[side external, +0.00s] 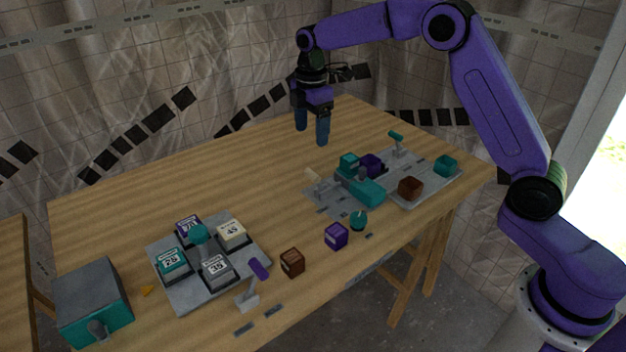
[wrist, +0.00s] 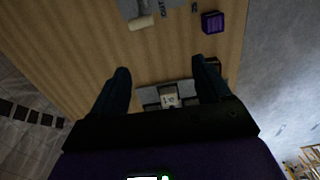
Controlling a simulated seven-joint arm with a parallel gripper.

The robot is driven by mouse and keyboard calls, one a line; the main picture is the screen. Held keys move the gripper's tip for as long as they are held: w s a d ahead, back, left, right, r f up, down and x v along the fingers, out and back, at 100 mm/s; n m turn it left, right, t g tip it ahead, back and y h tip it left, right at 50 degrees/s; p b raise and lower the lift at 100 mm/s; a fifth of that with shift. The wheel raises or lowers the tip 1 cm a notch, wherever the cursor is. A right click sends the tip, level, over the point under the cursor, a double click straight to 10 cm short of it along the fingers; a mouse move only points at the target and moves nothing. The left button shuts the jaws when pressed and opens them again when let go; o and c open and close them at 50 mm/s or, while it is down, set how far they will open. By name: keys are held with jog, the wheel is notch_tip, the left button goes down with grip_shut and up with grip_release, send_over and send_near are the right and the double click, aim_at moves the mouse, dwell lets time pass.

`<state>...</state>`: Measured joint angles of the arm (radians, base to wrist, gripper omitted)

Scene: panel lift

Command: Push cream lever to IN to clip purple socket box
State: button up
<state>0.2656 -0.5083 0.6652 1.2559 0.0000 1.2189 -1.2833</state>
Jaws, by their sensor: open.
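A purple box (side external: 371,164) sits on the panel behind a teal block. Another purple box (side external: 336,235) lies on the bare wood in front of the panel and shows in the wrist view (wrist: 212,22). I cannot tell which one is the socket box. My gripper (side external: 312,132) points down with its two dark blue fingers apart and empty, above the table and behind the lever, not touching anything.
A teal block (side external: 366,192), a brown box (side external: 410,188), a teal box (side external: 446,166) and a teal lever (side external: 397,138) are around the panel. A numbered tile board (side external: 184,292), a purple lever (side external: 258,270) and a grey-teal box (side external: 94,300) stand left. The back-left tabletop is clear.

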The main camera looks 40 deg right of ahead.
aim_at(313, 172)
jog(key=shift+n, duration=0.3)
jog(key=w+d+f, duration=0.1)
jog(key=f, duration=0.5)
jog(key=w+d+f, duration=0.1)
jog(key=f, duration=0.5)
jog(key=w+d+f, duration=0.1)
jog(key=f, duration=0.5)
jog(key=shift+w+f, duration=0.1)
jog(key=shift+f, duration=0.25)
